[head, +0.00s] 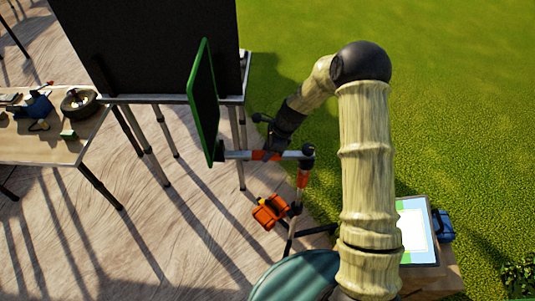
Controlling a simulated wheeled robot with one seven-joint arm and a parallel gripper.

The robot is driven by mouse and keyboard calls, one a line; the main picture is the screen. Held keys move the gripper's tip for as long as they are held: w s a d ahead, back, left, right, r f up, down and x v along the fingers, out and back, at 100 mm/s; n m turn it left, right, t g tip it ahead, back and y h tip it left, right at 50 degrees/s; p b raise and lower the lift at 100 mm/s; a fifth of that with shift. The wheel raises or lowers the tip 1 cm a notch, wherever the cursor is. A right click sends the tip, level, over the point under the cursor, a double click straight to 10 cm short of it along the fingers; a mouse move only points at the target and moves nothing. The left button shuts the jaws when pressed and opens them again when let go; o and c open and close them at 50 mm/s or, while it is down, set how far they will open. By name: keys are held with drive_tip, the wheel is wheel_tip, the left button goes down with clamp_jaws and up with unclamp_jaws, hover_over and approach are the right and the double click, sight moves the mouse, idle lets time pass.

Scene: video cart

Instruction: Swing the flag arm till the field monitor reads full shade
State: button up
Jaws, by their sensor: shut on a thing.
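The flag (204,105) is a black panel with a green frame, seen nearly edge-on left of centre. The flag arm (236,155) is a pale bar with orange bands, running from the flag to a dark joint on top of a stand (303,180). My gripper (272,150) is shut on the flag arm, near the joint end; its fingertips are small and dark here. The field monitor (414,232) is at the lower right, with a pale screen and green areas. My arm hides its left part, and its reading is not legible.
A large black panel (150,45) on metal legs stands behind the flag. A wooden table (60,150) with tools is at left. An orange bag (270,211) is at the stand. A blue object (444,226) is beside the monitor. Grass at upper right is open.

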drive_tip(key=w+d+m+t+h+p, duration=0.1)
drive_tip(key=w+d+m+t+p, duration=0.1)
drive_tip(key=w+m, duration=0.6)
drive_tip(key=shift+w+d+t+p, duration=0.3)
drive_tip(key=shift+d+t+p, duration=0.15)
drive_tip(key=shift+p, duration=0.35)
drive_tip(key=shift+d, duration=0.1)
drive_tip(key=o, duration=0.9)
drive_tip(key=shift+r, duration=0.1)
drive_tip(key=b+v, duration=0.2)
drive_tip(key=v, duration=1.5)
drive_tip(key=shift+r, duration=0.15)
